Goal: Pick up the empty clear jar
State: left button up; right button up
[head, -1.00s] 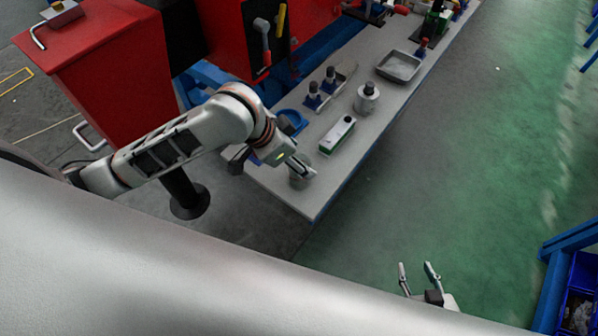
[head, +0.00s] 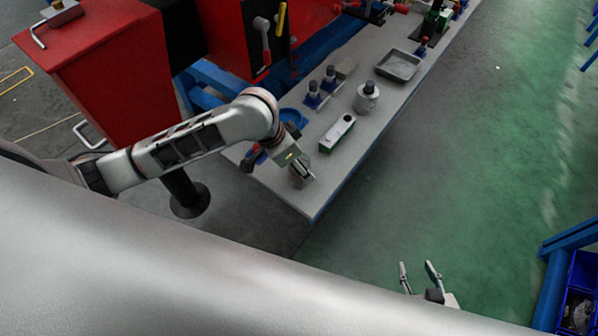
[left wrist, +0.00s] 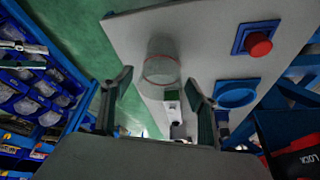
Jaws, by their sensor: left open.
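The clear jar (left wrist: 161,62) stands on the grey bench in the left wrist view, see-through, with a reddish ring around it. It lies ahead of my open left gripper (left wrist: 158,103), roughly in line with the gap between the two fingers, and they do not appear to hold it. In the head view my left gripper (head: 309,174) is over the near end of the bench, and the jar (head: 296,181) is partly hidden by it. My right gripper (head: 418,272) is open and empty over the green floor, away from the bench.
The bench (head: 318,197) also bears a white-and-green box (head: 337,134), a metal canister (head: 366,98), a grey tray (head: 398,66) and a blue ring (head: 293,118). A red button on a blue base (left wrist: 257,43) is right of the jar in the left wrist view. Green floor is clear.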

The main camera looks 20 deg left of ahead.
pick_arm(q)
jog(key=shift+f, duration=0.1)
jog(key=c, duration=1.3)
